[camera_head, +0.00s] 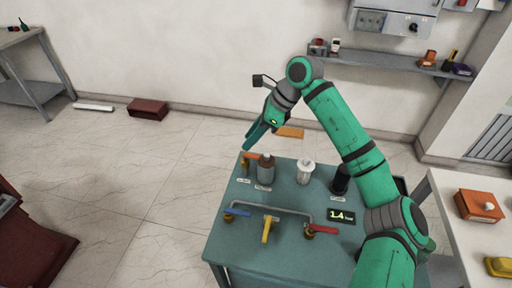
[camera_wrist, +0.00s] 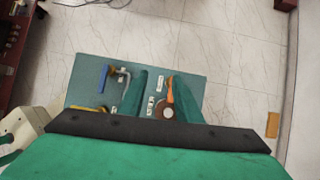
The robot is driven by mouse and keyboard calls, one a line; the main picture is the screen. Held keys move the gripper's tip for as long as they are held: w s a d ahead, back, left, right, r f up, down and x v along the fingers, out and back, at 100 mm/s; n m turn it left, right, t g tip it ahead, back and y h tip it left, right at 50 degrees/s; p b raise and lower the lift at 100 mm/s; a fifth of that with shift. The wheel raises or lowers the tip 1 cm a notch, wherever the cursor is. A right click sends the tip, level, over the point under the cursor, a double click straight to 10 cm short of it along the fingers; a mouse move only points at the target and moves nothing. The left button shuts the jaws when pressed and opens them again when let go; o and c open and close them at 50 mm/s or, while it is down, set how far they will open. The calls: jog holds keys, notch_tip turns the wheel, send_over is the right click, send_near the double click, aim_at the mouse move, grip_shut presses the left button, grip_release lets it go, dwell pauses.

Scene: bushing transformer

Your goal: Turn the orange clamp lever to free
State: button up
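The orange clamp lever (camera_head: 251,156) is at the far left corner of the teal bench, beside a brown-and-grey bushing. In the wrist view, the orange lever (camera_wrist: 170,90) appears between the two finger outlines, nearer the right one. My gripper (camera_head: 248,147) points down just above the lever in the head view. In the wrist view, my gripper (camera_wrist: 164,77) has its two teal fingers spread apart with nothing held. I cannot tell how far the fingertips are above the lever. The lever's pivot is partly hidden.
The bench (camera_head: 225,235) also holds the brown bushing (camera_head: 265,172), a white bushing (camera_head: 305,173), a black cylinder (camera_head: 341,180), a blue-handled valve (camera_head: 237,212), a yellow handle (camera_head: 267,229), a red-handled valve (camera_head: 322,229) and a display (camera_head: 342,216). Open floor lies left of the bench.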

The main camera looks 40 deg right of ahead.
jog(key=h, duration=0.2)
send_near(255, 155)
notch_tip(255, 155, up, 3)
jog(key=shift+m+g, duration=0.3)
jog(key=x, duration=0.6)
jog(key=d+x, duration=0.1)
jog(key=x, duration=0.2)
jog(key=shift+s+f, duration=0.2)
jog(key=shift+s, duration=0.1)
jog(key=shift+w+a+f, duration=0.25)
jog(key=shift+a+f, duration=0.1)
jog(key=shift+f, duration=0.2)
jog(key=shift+w, duration=0.1)
jog(key=shift+c, duration=0.7)
grip_shut()
